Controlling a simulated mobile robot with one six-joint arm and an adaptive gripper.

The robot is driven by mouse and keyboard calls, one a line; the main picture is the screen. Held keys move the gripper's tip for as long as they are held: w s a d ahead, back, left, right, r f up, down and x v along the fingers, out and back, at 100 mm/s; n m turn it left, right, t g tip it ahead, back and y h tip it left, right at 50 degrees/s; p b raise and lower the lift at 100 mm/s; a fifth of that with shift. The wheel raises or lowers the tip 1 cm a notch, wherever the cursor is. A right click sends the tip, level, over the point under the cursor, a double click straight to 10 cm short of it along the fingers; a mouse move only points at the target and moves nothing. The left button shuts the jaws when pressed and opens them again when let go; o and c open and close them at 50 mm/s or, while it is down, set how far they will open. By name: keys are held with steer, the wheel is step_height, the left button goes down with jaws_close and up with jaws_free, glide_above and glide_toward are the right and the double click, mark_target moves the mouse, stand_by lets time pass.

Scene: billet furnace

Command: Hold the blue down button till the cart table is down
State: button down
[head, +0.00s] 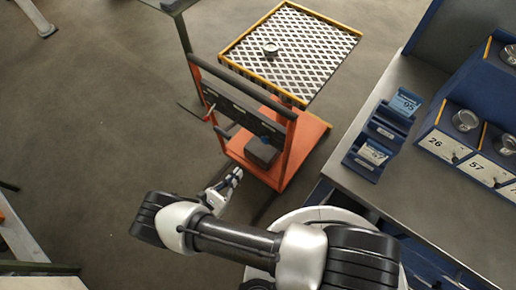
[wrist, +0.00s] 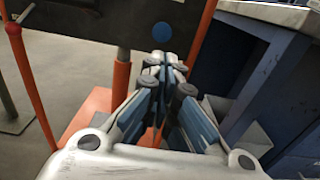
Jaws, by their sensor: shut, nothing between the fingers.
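The orange cart (head: 312,135) stands ahead of my arm, with its perforated cart table (head: 300,62) held above the orange base. A small round object (head: 270,49) lies on the table. The blue down button (wrist: 162,29) shows in the wrist view as a round disc on a dark panel, just beyond and above my fingertips. My gripper (wrist: 167,62) is shut and empty, with its fingertips together. In the head view my gripper (head: 237,174) is by the cart's handle end, low beside its dark box (head: 262,152). I see no clear contact with the button.
A red-knobbed lever (wrist: 13,28) is at the left of the cart's panel. A grey workbench (head: 432,185) with blue trays (head: 385,135) and numbered bins (head: 440,144) stands at the right. The floor (head: 90,110) at left is clear.

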mark_target(265, 141)
steer(key=x, duration=1.3)
steer(key=shift+b, duration=0.35)
steer(key=shift+d, duration=0.1)
steer(key=shift+w, duration=0.1)
